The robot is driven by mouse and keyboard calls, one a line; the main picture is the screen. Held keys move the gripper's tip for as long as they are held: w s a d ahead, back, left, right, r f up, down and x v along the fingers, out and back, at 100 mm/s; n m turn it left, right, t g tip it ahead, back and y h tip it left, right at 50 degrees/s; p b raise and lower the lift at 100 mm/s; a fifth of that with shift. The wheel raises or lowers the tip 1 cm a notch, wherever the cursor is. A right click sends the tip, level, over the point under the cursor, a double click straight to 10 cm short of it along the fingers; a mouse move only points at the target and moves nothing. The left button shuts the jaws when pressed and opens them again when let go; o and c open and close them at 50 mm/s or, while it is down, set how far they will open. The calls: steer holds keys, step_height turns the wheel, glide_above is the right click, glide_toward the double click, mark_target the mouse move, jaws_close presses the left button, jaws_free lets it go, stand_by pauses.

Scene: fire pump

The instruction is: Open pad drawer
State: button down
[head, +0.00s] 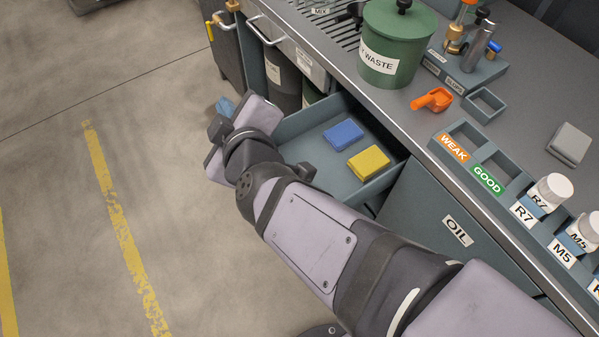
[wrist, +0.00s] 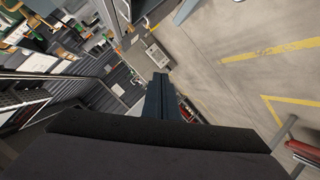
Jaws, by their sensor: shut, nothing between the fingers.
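The pad drawer (head: 300,124) is pulled out from the bench front in the head view. A blue pad (head: 343,134) and a yellow pad (head: 368,162) lie flat inside it. My gripper (head: 224,106) is beyond the drawer's outer left end, over the floor side. Its fingers are shut with nothing between them, and they also show in the wrist view (wrist: 160,92). My wrist and forearm hide the drawer's front and handle, so I cannot tell whether the gripper touches it. The drawer does not show clearly in the wrist view.
A green waste bin (head: 400,45), an orange scoop (head: 432,99) and a rack labelled WEAK and GOOD (head: 470,160) stand on the bench top. An OIL-labelled front (head: 440,205) is beside the open drawer. The floor (head: 60,170) on the left is clear.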

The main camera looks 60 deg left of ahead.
steer(key=w+m+g+h+p, duration=0.2)
steer(key=w+g+h, duration=0.25)
steer(key=w, duration=0.25)
steer(key=w+d+r+m+g+h+p, duration=0.1)
steer(key=w+d+m+g+h+p, duration=0.2)
steer(key=w+d, duration=0.6)
step_height(320, 180, down, 16)
steer(key=s+d+h, duration=0.1)
steer(key=d, duration=0.1)
steer(key=shift+g, duration=0.35)
steer(key=shift+x, duration=5)
steer(key=shift+a+r, duration=0.15)
steer(key=shift+a, duration=0.05)
